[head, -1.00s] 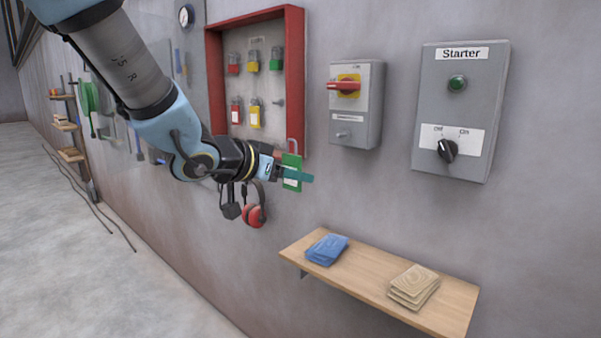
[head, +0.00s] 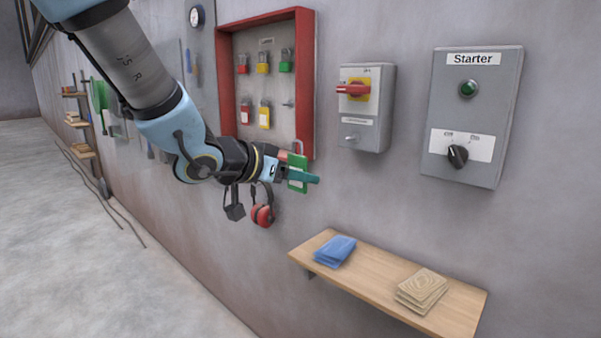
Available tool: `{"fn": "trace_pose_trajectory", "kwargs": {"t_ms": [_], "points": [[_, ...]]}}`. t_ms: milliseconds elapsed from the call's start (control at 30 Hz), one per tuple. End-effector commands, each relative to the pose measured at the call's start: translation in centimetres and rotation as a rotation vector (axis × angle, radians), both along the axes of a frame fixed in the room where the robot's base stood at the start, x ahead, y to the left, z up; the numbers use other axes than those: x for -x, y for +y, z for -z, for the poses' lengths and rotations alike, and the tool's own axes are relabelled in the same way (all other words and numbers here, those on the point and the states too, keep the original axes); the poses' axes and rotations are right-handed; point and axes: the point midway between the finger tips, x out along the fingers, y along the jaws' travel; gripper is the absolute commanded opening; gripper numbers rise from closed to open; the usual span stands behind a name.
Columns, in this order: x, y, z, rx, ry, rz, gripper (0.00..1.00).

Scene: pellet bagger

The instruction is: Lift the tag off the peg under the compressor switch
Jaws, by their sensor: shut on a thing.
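My gripper (head: 303,176) has teal fingers and is shut on a green padlock (head: 297,184) with a grey shackle and a white label. It holds the padlock upright in front of the wall, by the lower right corner of the red cabinet. A grey switch box (head: 376,112) with a red handle on a yellow plate is to the right of my gripper. Its label is too small to read. A short light peg (head: 350,138) sticks out low on the box's front. I see no tag on this peg. My gripper is left of the peg and lower in the picture.
The red cabinet (head: 309,80) holds red, yellow and green padlocks. A grey Starter box (head: 480,115) is at right. Below, a wooden shelf (head: 375,272) carries blue bags (head: 335,250) and tan bags (head: 421,290). Red earmuffs (head: 262,215) hang below my wrist.

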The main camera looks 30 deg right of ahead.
Motion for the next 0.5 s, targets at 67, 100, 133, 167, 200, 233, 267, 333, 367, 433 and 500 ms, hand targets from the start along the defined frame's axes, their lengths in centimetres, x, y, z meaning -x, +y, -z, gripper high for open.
{"fn": "trace_pose_trajectory", "kwargs": {"t_ms": [67,100,133,167,200,233,267,333,367,433,500], "points": [[0.1,0.4,-0.1,-0.001,0.000,-0.001,0.06],[0.2,0.6,-0.1,-0.001,0.000,-0.001,0.06],[0.2,0.7,-0.1,-0.001,0.000,0.000,0.06],[0.2,0.9,-0.1,0.000,0.000,0.000,0.06],[0.3,1.1,-0.1,0.000,0.000,-0.001,0.06],[0.3,1.2,-0.1,0.000,0.000,-0.001,0.06],[0.3,1.3,-0.1,-0.001,0.001,-0.001,0.06],[0.4,1.7,-0.1,-0.002,0.001,-0.001,0.06],[0.4,1.8,-0.1,-0.001,0.001,-0.001,0.06],[0.5,2.1,-0.1,0.000,0.000,-0.001,0.06],[0.6,2.4,-0.1,0.000,0.001,-0.001,0.06]]}}
